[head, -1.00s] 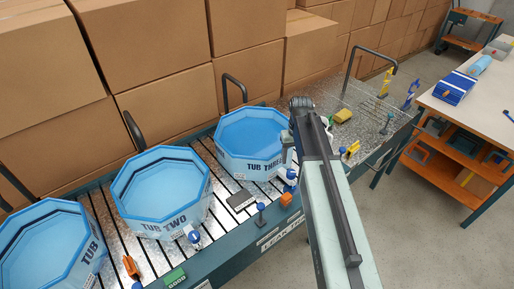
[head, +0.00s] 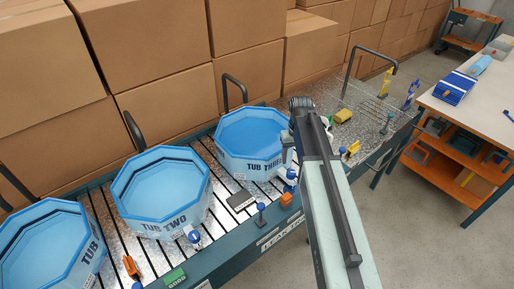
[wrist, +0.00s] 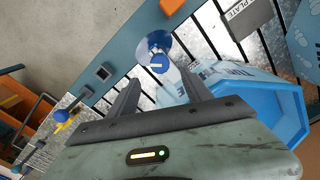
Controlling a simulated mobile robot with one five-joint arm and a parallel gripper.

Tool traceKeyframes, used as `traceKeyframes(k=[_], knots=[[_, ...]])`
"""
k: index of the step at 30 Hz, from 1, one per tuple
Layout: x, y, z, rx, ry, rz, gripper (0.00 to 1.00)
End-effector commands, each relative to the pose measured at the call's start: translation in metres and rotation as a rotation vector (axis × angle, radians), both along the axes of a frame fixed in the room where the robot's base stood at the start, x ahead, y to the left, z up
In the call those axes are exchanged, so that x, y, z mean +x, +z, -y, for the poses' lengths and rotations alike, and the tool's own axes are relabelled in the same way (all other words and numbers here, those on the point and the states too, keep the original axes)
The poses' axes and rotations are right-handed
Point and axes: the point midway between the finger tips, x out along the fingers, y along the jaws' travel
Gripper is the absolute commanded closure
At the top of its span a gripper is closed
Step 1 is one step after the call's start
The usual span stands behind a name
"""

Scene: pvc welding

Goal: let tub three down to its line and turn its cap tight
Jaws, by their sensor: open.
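Tub three (head: 252,133) is a blue octagonal tub with pale blue water, standing on the roller bench in the head view. I cannot make out a level line inside it. Its blue drain cap (head: 291,174) sits low at the tub's front right, by my arm. In the wrist view the blue cap (wrist: 158,61) shows on a clear round fitting, just past the fingertips and roughly between them. My gripper (wrist: 157,74) is open, with nothing between its fingers. Tub three's blue wall (wrist: 290,112) is to their right. In the head view my arm hides the fingers.
Tub two (head: 161,190) and another blue tub (head: 47,245) stand to the left. A grey plate (head: 241,201), an orange block (head: 286,199) and a blue-topped post (head: 261,210) are along the bench's front edge. Stacked cartons (head: 160,100) wall the back.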

Motion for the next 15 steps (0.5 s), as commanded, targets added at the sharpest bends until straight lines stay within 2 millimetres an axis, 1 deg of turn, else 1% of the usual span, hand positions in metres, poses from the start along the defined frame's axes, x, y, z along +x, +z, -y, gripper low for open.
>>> traceKeyframes(k=[11, 13, 15], knots=[[0.0000, -0.0001, 0.0000, 0.000, 0.004, 0.000, 0.42], [0.0000, -0.0013, -0.0004, 0.000, 0.061, 0.000, 0.42], [0.0001, -0.0034, -0.0011, 0.000, 0.195, 0.000, 0.42]])
